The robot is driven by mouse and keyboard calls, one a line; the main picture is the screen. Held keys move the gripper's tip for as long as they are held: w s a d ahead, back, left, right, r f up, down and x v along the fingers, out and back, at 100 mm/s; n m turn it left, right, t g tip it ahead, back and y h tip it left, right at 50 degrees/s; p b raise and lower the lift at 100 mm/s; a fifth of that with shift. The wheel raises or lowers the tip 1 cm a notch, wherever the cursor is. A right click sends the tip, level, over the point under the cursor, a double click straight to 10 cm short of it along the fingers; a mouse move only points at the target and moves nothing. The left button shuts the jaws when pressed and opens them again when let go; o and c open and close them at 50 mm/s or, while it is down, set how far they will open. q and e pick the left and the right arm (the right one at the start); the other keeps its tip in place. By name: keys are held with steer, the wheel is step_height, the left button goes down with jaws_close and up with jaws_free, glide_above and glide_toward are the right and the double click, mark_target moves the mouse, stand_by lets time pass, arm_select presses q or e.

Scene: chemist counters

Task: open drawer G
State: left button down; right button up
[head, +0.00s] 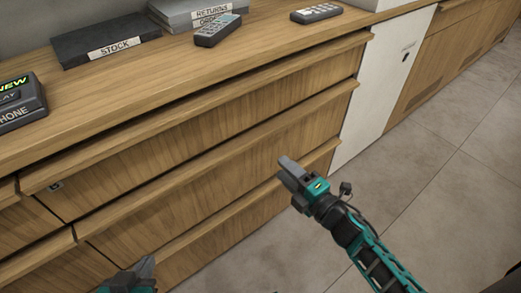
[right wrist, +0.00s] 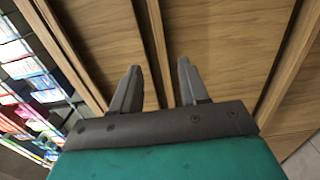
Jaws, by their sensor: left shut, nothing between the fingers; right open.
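A wide wooden drawer front (head: 205,125) with a small dark label (head: 55,186) at its upper left corner runs under the counter in the head view. The label's letter is too small to read surely. The drawer looks shut, with a protruding lip along its top. More wooden drawer fronts (head: 215,199) lie below it. My right gripper (head: 288,176) is open and empty, in front of the lower drawers towards their right end. The right wrist view shows its two fingers (right wrist: 158,80) apart, pointing at wooden fronts. My left gripper (head: 143,268) is shut and empty at the bottom edge, partly cut off.
On the counter (head: 140,103) are a phone box (head: 18,103), a STOCK binder (head: 105,38), a RETURNS binder (head: 195,12) and two remotes (head: 218,30) (head: 316,12). A white panel (head: 385,75) stands right of the drawers. The tiled floor (head: 440,180) at right is clear.

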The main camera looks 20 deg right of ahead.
mark_target(256, 143)
steer(key=b+x, duration=0.1)
steer(key=x, duration=0.9)
steer(key=shift+w+a+f+b, duration=0.1)
steer(key=shift+w+a+b, duration=0.05)
steer(key=shift+w+b, duration=0.15)
steer(key=shift+c, duration=0.2)
jaws_close()
